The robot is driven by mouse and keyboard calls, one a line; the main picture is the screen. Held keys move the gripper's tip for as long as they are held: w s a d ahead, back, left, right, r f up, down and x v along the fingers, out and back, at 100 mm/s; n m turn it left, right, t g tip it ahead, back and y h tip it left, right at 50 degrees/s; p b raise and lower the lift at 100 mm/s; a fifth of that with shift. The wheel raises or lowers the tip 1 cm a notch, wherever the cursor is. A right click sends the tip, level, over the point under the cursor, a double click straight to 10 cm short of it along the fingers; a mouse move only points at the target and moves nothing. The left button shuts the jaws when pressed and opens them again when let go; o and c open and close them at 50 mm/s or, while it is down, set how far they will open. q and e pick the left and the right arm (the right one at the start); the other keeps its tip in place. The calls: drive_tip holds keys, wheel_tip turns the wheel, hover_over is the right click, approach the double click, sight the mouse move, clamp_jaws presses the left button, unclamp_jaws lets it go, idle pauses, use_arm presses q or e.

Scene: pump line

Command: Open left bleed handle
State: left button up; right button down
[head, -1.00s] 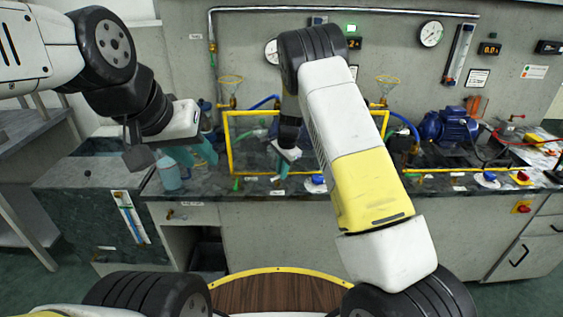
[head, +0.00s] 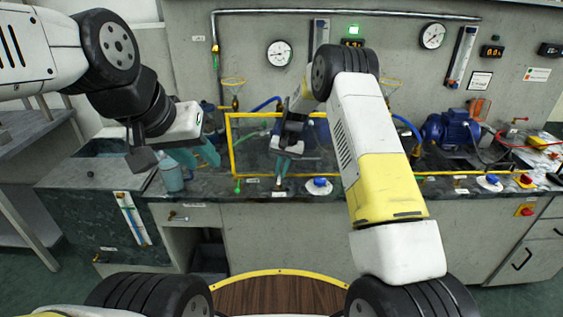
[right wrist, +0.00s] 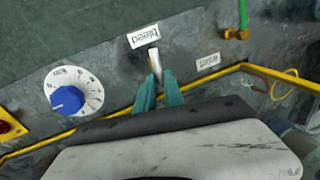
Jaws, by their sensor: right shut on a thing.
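The bleed handle (right wrist: 155,64) is a small pale metal lever. In the right wrist view it stands between the teal fingertips of my right gripper (right wrist: 158,88), beside a white label (right wrist: 144,36). The gripper is shut on it, and the fingers hide its lower part. In the head view my right gripper (head: 281,168) is low at the front of the bench, inside the yellow frame. My left gripper (head: 198,157) hangs at the left near a bottle, its teal fingers apart and empty.
A blue dial knob (right wrist: 68,99) sits beside the handle; in the head view it is just to its right (head: 319,183). A yellow pipe frame (head: 231,145) surrounds the work area. A green-handled valve (right wrist: 236,34) is nearby. A clear bottle (head: 171,175) stands at the left.

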drive_tip(key=shift+w+n, duration=0.1)
drive_tip(key=shift+n, duration=0.4)
drive_tip(key=c, duration=1.5)
unclamp_jaws()
drive_tip(key=shift+r, duration=0.15)
drive_tip(key=r, duration=0.3)
drive_tip(key=d+r, duration=0.1)
drive_tip(key=r, duration=0.3)
drive_tip(key=shift+d+r, duration=0.2)
